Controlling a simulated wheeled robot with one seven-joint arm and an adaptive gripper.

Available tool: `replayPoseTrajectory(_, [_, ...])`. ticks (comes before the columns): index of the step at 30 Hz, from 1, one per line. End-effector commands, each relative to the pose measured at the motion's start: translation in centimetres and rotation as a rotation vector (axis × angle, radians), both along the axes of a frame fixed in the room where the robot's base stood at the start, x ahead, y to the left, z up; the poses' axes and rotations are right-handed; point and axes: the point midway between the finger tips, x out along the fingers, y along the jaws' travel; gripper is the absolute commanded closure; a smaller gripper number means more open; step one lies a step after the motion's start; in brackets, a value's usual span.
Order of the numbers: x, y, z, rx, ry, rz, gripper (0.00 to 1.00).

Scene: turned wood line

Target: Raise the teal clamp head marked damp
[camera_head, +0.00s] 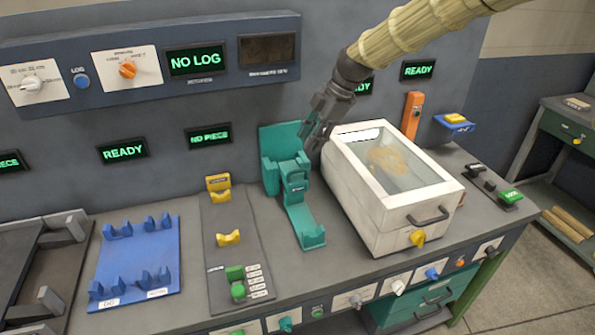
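The teal clamp (270,178) stands on the bench in the middle of the view, with a tall back plate and a foot reaching forward. Its clamp head (295,181) sits low on the upright, above the foot (311,236). A small mark on the head is too small to read. My gripper (308,140) points down beside the top right of the back plate, above and slightly right of the head. I cannot tell whether it touches the clamp or whether its fingers are open.
A white box with a glass lid (425,199) stands close to the right of the clamp. A dark strip with yellow rests (228,238) and a blue cradle plate (137,262) lie to the left. The wall panel (220,72) is behind. Bare bench shows in front of the clamp.

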Motion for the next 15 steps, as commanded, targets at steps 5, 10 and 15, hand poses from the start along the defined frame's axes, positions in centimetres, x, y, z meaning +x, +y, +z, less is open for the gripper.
replayPoseTrajectory(5, [0.0, -0.4, -0.8, 0.000, 0.000, -0.007, 0.66])
replayPoseTrajectory(10, [0.0, 0.0, -2.2, -0.001, 0.002, -0.011, 0.66])
replayPoseTrajectory(15, [0.1, 1.1, -4.6, -0.001, 0.004, -0.012, 0.66])
